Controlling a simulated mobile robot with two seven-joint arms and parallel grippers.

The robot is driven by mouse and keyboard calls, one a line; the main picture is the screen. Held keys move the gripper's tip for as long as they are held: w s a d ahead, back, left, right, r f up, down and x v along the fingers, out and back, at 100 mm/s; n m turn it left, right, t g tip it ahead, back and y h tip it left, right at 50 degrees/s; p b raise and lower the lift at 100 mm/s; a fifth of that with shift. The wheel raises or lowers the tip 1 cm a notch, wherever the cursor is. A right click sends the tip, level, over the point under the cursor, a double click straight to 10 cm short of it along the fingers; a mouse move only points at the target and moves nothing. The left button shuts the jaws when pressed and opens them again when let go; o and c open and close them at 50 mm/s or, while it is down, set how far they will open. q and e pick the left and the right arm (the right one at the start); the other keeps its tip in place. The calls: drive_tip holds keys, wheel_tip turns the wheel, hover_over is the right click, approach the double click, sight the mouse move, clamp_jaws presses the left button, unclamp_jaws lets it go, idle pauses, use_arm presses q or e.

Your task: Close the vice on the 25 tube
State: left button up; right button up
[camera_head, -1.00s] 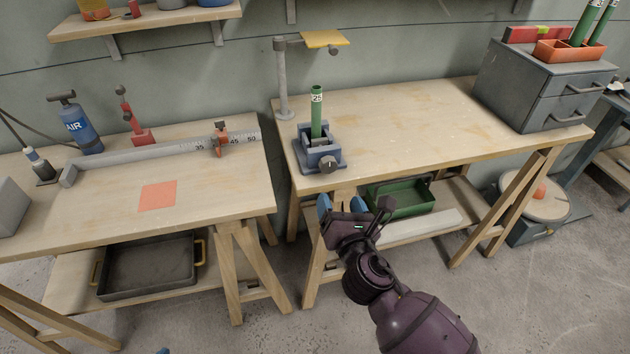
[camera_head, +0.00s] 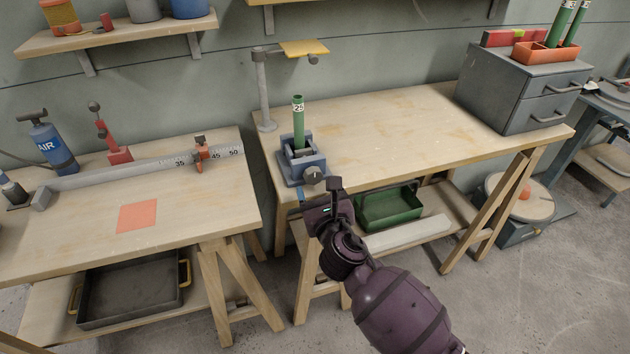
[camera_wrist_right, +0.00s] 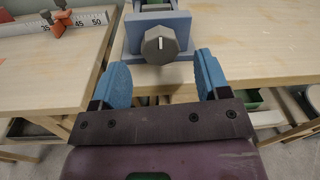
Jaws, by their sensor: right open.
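A green tube marked 25 (camera_head: 298,118) stands upright in the blue-grey vice (camera_head: 293,174) on the near left corner of the right bench. I cannot tell how tightly the jaws sit against it. The vice's dark round knob (camera_head: 313,175) faces me. It also shows in the right wrist view (camera_wrist_right: 160,46), with a pale mark pointing up. My right gripper (camera_head: 316,197) is just in front of and below the knob. In the wrist view its blue fingers (camera_wrist_right: 163,80) are apart and empty, with the knob beyond and between them, not touched. My left gripper is not in view.
A post with a yellow plate (camera_head: 304,47) stands behind the vice. A green tray (camera_head: 389,208) lies on the shelf below. The left bench carries a ruled stop rail (camera_head: 130,172). The right bench top beside the vice is clear.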

sight(314, 179)
drive_tip(key=x, duration=0.2)
drive_tip(key=shift+w+a+f+b, duration=0.1)
drive_tip(key=shift+w+b, duration=0.2)
drive_tip(key=shift+w, duration=0.1)
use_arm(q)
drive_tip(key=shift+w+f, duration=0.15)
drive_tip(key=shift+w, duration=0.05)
use_arm(e)
drive_tip(key=shift+w, duration=0.25)
